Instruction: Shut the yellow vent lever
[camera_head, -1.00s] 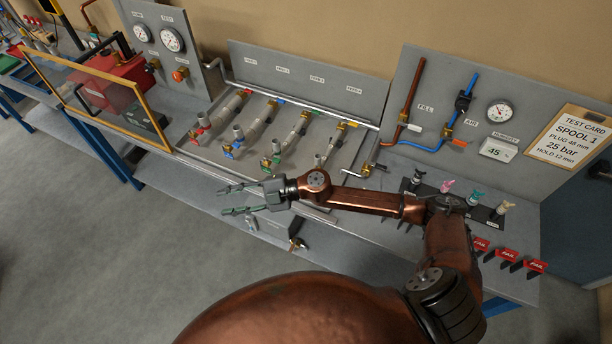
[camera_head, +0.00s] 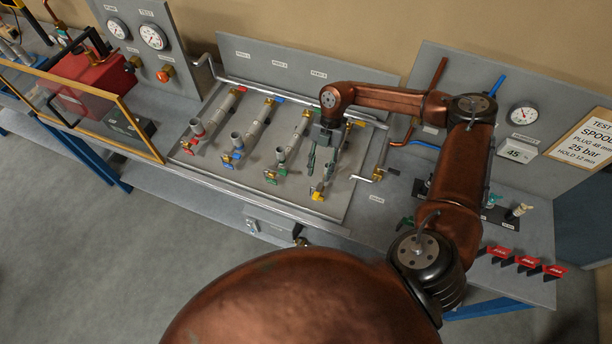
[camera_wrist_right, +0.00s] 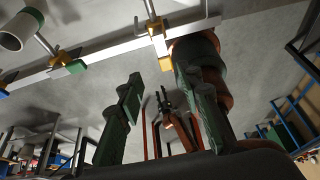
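A yellow fitting (camera_head: 356,123) shows at that coil's far end, beside my wrist. My right gripper (camera_head: 319,168) points down over this coil, its fingers apart and empty. In the right wrist view a yellow fitting (camera_wrist_right: 155,25) sits on a metal rail, with another yellow piece (camera_wrist_right: 165,62) below it, close to the right-hand finger. The open gripper (camera_wrist_right: 158,85) holds nothing. I cannot tell whether a finger touches the lever. My left gripper is out of view.
A bent pipe with a yellow fitting (camera_head: 377,175) is close on the right. Several red tags (camera_head: 527,262) are at the bench's right end. The floor (camera_head: 110,250) in front is clear.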

